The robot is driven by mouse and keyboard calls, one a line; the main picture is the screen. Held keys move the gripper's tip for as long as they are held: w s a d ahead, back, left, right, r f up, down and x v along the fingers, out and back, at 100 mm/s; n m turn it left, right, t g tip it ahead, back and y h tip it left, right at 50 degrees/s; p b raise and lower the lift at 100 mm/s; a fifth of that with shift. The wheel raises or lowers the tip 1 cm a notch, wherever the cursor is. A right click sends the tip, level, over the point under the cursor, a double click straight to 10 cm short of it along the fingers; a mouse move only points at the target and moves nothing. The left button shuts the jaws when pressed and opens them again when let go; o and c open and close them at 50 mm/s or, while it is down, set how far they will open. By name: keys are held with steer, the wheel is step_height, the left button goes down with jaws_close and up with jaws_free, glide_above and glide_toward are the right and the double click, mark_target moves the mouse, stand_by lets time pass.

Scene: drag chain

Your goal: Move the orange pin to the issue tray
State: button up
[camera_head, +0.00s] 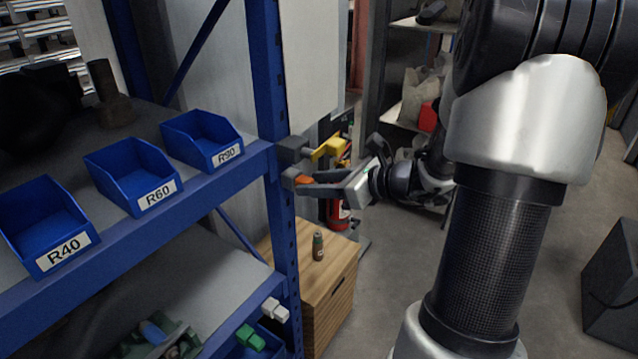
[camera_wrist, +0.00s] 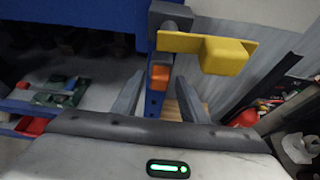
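A small orange piece, which looks like the orange pin (camera_head: 304,180), sits at a grey block on the blue rack post, below a yellow piece. It also shows in the wrist view (camera_wrist: 160,77). My gripper (camera_head: 305,182) is open, its two grey fingers pointing at the post. In the wrist view the orange piece appears between the fingertips (camera_wrist: 160,84), with gaps visible on both sides. I cannot tell whether the tips reach past it. No tray labelled as the issue tray is readable.
The yellow piece (camera_wrist: 215,50) sticks out just above my fingers. Blue bins marked R40 (camera_head: 45,262), R60 (camera_head: 158,197) and R90 (camera_head: 228,156) stand on the upper shelf. A wooden cabinet (camera_head: 330,290) with a small bottle (camera_head: 318,246) stands below. White (camera_head: 274,309) and green (camera_head: 250,338) pieces are lower down.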

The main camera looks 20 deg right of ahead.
jaws_close()
steer(key=shift+s+d, duration=0.1)
steer(key=shift+d, duration=0.05)
steer(key=shift+s+d+p, duration=0.15)
steer(key=shift+s+d, duration=0.25)
steer(key=shift+s, duration=0.25)
steer(key=shift+s+d+p, duration=0.15)
steer(key=shift+s+d, duration=0.25)
steer(key=shift+s, duration=0.25)
steer(key=shift+s+d, duration=0.35)
steer(key=shift+s, duration=0.1)
steer(key=shift+s+d+p, duration=0.25)
steer(key=shift+s+d, duration=0.4)
steer(key=shift+s, duration=0.35)
steer(key=shift+s+d+p, duration=0.2)
steer(key=shift+s+d, duration=0.4)
steer(key=shift+s, duration=0.4)
